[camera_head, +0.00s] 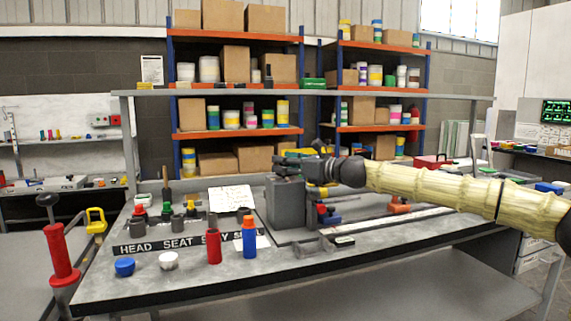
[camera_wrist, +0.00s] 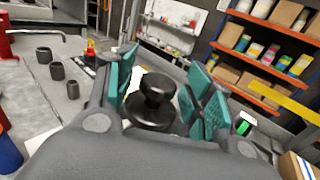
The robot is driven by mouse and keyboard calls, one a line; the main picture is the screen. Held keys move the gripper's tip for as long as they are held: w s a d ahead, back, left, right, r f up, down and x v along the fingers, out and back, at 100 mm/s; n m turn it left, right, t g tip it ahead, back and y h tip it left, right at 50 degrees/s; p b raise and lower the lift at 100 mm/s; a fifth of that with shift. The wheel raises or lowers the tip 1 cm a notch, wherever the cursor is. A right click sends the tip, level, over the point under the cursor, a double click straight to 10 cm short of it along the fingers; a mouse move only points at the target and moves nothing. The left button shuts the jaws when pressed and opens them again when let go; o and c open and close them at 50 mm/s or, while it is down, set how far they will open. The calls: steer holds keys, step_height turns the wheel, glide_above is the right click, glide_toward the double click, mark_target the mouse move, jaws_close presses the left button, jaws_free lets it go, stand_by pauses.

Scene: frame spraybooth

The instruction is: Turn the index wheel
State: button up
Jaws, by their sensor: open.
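A black round knob with a wider base, seemingly the index wheel (camera_wrist: 157,88), shows in the wrist view between the teal finger pads of my gripper (camera_wrist: 168,78). The fingers stand apart on either side of it, and I cannot tell whether any pad touches it. In the head view my gripper (camera_head: 292,160) is above a grey block (camera_head: 287,204) on the workbench (camera_head: 190,285). My gripper and wrist hide the wheel there.
A red bottle (camera_head: 213,247), a blue bottle with an orange top (camera_head: 249,240), a blue cap (camera_head: 124,267) and a white cap (camera_head: 168,261) stand at the bench front. Several dark cups stand behind a lettered strip (camera_head: 160,246). Loaded shelves (camera_head: 235,132) rise behind.

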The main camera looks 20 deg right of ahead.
steer(key=v, duration=1.1)
steer(key=shift+s+d, duration=0.25)
steer(key=shift+d, duration=0.1)
steer(key=shift+a, duration=0.1)
